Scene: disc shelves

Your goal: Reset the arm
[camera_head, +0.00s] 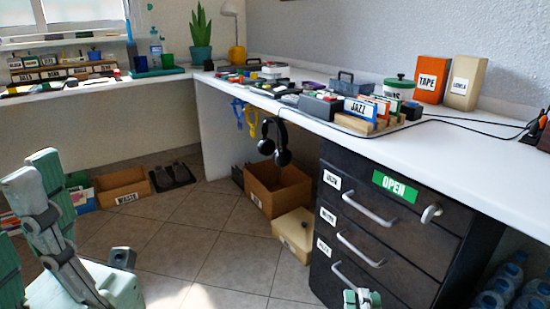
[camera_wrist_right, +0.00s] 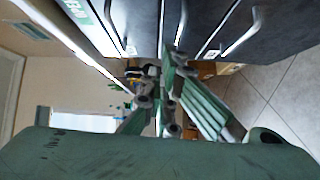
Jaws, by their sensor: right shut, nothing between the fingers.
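My right gripper (camera_head: 361,298) shows at the bottom edge of the head view, low in front of the dark drawer cabinet (camera_head: 392,222). In the right wrist view the right gripper (camera_wrist_right: 168,78) is shut, with nothing seen between its fingers. The cabinet (camera_wrist_right: 190,25) fills the top of that view, apart from the fingers as far as I can tell. Green and grey links of my left arm stand at the lower left of the head view.
The white desk (camera_head: 480,165) above the cabinet holds disc cases, an orange TAPE box (camera_head: 433,80) and cables. Headphones (camera_head: 275,142) hang over a cardboard box (camera_head: 277,188). A WASTE box (camera_head: 123,187) stands at left. The tiled floor (camera_head: 190,235) between is clear.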

